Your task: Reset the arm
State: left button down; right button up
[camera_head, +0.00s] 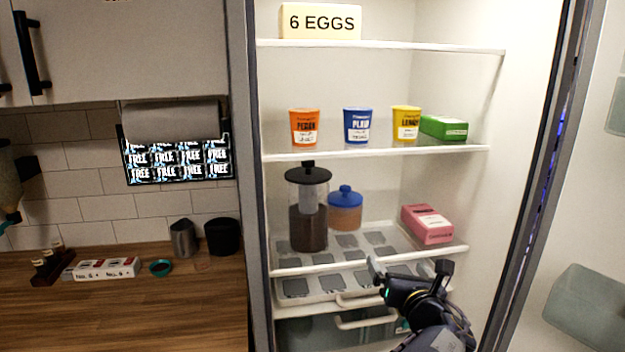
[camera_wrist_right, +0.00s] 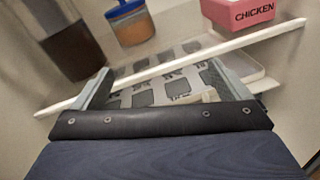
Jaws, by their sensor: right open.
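My right gripper (camera_head: 408,272) is in front of the open fridge, at the height of the lower shelf and the tray just under it. It is open and empty. In the wrist view its two fingers (camera_wrist_right: 160,90) stand wide apart, with the shelf edge and the grey-patterned tray (camera_wrist_right: 150,93) seen between and beyond them. My left gripper is not in view.
The lower shelf (camera_head: 455,250) holds a black-lidded jar (camera_head: 308,225), a blue-lidded jar (camera_head: 345,213) and a pink chicken box (camera_head: 428,224). Cups and a green box (camera_head: 443,128) stand above. Drawer handles (camera_head: 365,320) lie below. The open door (camera_head: 590,200) is at right.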

jog(key=s+d+f+m+g+h, duration=0.1)
jog(key=s+d+f+m+g, duration=0.2)
jog(key=s+d+f+m, duration=0.35)
jog(key=s+d+f+m+g+h, duration=0.2)
jog(key=s+d+f+m+g, duration=0.15)
jog(key=f+m, duration=0.65)
jog(key=s+a+r+m+g+y, duration=0.1)
jog(key=s+a+r+m, duration=0.1)
jog(key=s+m, duration=0.4)
jog(key=s+a+r+m+g+y, duration=0.2)
jog(key=s+m, duration=0.5)
jog(key=s, duration=0.4)
jog(key=s+a+r+m+g+y, duration=0.2)
jog(key=s+a+r+m, duration=0.1)
jog(key=s+m, duration=0.3)
jog(key=s, duration=0.2)
jog(key=shift+s+a+r, duration=0.15)
jog(key=shift+s+a, duration=0.05)
jog(key=shift+s, duration=0.2)
jog(key=shift+s+m, duration=0.15)
jog(key=shift+m, duration=0.2)
jog(key=shift+c, duration=0.5)
